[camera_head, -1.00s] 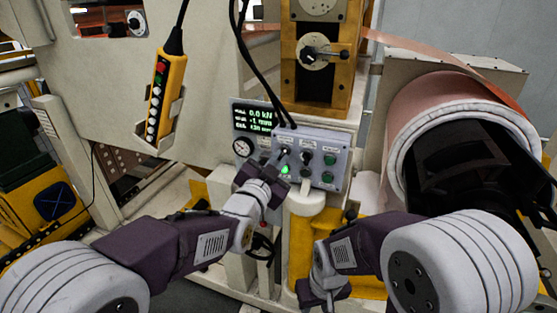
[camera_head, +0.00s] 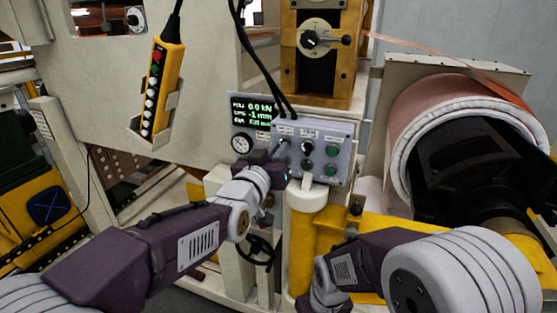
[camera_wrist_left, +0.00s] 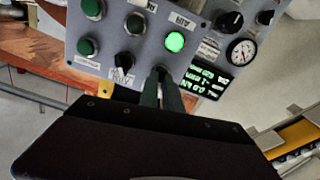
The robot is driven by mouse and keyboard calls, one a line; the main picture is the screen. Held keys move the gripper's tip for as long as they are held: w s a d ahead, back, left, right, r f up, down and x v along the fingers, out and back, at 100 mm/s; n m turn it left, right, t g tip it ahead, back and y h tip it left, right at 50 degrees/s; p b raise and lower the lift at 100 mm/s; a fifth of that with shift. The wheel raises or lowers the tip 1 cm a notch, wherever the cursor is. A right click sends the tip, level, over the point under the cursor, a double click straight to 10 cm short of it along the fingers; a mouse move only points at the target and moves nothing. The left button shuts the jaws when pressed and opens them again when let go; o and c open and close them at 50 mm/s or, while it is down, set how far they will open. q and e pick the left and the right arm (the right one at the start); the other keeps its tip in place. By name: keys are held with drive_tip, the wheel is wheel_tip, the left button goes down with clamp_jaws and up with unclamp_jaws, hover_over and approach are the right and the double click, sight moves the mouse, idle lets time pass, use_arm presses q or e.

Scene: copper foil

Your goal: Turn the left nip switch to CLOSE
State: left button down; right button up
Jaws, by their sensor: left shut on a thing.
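My left gripper (camera_head: 280,157) is at that left column and covers the switch and lamp there. In the left wrist view, my left gripper's two dark fingers (camera_wrist_left: 162,80) are close together, closed on the left nip switch, which they mostly hide. A lit green lamp (camera_wrist_left: 174,41) shows just beyond the fingertips. The switch's exact angle cannot be read. My right gripper (camera_head: 322,298) hangs low, away from the box, its fingers unclear.
A display (camera_head: 252,109) and a round gauge (camera_head: 242,145) sit left of the box. Black cables (camera_head: 262,62) hang down to its top. A yellow pendant (camera_head: 160,90) hangs at the left. A large foil roll (camera_head: 432,100) stands at the right.

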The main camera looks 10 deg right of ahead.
use_arm(q)
drive_tip(key=shift+f+n+b, duration=0.1)
drive_tip(key=shift+n+b, duration=1.3)
drive_tip(key=shift+n, duration=0.7)
drive_tip(key=c, duration=1.5)
unclamp_jaws()
drive_tip(key=shift+c, duration=0.2)
drive_tip(key=b+v, duration=0.1)
drive_tip(key=v, duration=0.8)
drive_tip(key=shift+b, duration=0.4)
